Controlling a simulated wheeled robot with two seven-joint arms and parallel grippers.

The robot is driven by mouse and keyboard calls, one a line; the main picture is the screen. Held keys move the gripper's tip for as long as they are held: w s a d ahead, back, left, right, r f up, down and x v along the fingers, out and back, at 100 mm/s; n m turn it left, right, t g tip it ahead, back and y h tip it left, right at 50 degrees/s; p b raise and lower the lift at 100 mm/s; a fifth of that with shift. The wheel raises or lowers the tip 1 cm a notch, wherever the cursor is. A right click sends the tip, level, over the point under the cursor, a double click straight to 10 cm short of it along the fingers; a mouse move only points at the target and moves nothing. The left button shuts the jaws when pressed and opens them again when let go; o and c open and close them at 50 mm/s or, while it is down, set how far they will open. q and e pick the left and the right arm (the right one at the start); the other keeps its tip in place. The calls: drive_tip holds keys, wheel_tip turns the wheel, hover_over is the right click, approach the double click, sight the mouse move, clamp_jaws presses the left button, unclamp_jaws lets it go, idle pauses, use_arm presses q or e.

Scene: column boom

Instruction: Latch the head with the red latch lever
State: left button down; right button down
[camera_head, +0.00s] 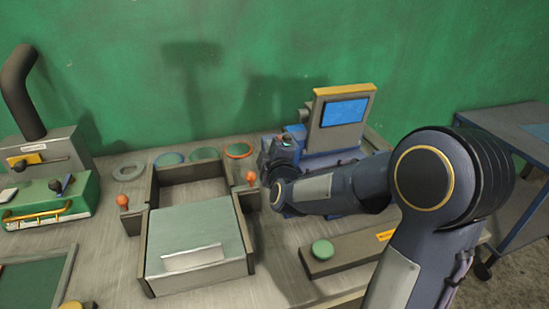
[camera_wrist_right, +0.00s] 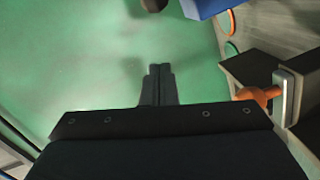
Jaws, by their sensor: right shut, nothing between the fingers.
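My right gripper (camera_wrist_right: 158,82) is shut and empty in the wrist view, its fingers together in front of the green wall. In the head view my right gripper (camera_head: 279,163) is at the end of my forearm, beside the blue machine (camera_head: 322,160) with the screen; its fingertips are hard to make out there. A dark part (camera_head: 287,142) with small red and teal spots shows there; I cannot tell whether it belongs to the head. A blue block (camera_wrist_right: 205,7) and a dark round end (camera_wrist_right: 152,4) are at the wrist view's top. I cannot make out a red latch lever. My left gripper is not in view.
Orange knobs (camera_head: 250,178) (camera_head: 123,201) stand beside the grey-lidded box (camera_head: 195,228); one knob is close in the wrist view (camera_wrist_right: 257,95). Coloured rings (camera_head: 238,151) lie behind the box. A bar with a green button (camera_head: 322,249) lies in front. A green case (camera_head: 50,197) is at left.

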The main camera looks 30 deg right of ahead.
drive_tip(key=w+d, duration=0.1)
drive_tip(key=d+f, duration=0.1)
drive_tip(key=d, duration=0.1)
drive_tip(key=w+d, duration=0.1)
drive_tip(key=shift+w+d+f+b, duration=0.3)
drive_tip(key=shift+w+d+f, duration=0.05)
drive_tip(key=shift+d, duration=0.05)
drive_tip(key=shift+s, duration=0.1)
